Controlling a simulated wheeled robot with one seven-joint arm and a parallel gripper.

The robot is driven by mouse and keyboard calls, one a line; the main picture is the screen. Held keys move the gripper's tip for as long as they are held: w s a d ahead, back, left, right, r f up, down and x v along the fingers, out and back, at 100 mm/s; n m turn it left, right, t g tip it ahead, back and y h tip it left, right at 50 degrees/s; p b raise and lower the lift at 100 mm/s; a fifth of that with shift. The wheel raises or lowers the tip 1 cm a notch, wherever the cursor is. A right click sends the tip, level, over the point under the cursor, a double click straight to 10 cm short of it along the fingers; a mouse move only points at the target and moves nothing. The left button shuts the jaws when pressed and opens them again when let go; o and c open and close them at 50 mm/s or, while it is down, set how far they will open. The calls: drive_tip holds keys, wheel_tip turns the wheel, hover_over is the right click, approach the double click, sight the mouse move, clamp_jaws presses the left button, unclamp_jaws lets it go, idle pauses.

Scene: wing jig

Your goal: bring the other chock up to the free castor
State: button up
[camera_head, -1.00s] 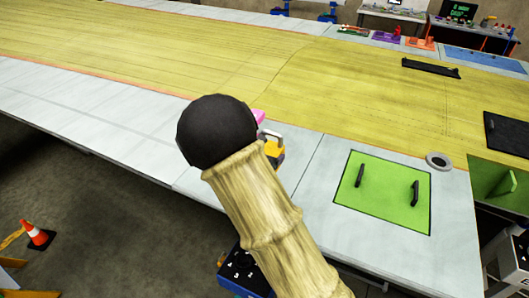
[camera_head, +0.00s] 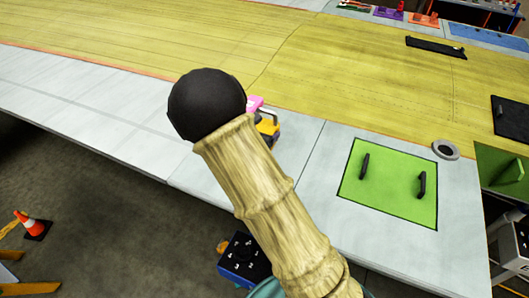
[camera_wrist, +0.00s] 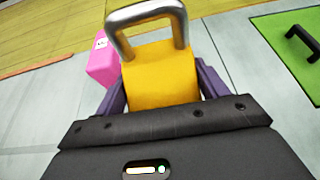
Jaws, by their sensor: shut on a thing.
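My gripper (camera_wrist: 160,88) is shut on a yellow block (camera_wrist: 160,72) with a grey metal loop on top, its purple fingers on either side. It looks like a chock, but I cannot be sure. In the head view the yellow block (camera_head: 267,128) shows beside the black ball of my arm, over the pale table edge. A pink block (camera_wrist: 103,62) with a small white label stands just left of it in the wrist view. I cannot tell whether the two touch. No castor can be made out clearly.
The pale table (camera_head: 90,105) carries a large yellow wing skin (camera_head: 340,75). A green panel (camera_head: 388,205) with two black handles lies to the right, near a grey ring (camera_head: 446,149). A blue box (camera_head: 243,258) with a dark top and an orange cone (camera_head: 33,225) are below.

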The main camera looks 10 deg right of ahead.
drive_tip(key=shift+f+p, duration=0.65)
drive_tip(key=shift+f, duration=1.65)
drive_tip(key=shift+w+d+f+p, duration=0.1)
drive_tip(key=shift+f+p, duration=0.75)
drive_tip(key=shift+f, duration=1.2)
drive_tip(key=shift+f, duration=0.1)
drive_tip(key=o, duration=1.6)
drive_tip(key=shift+f, duration=0.1)
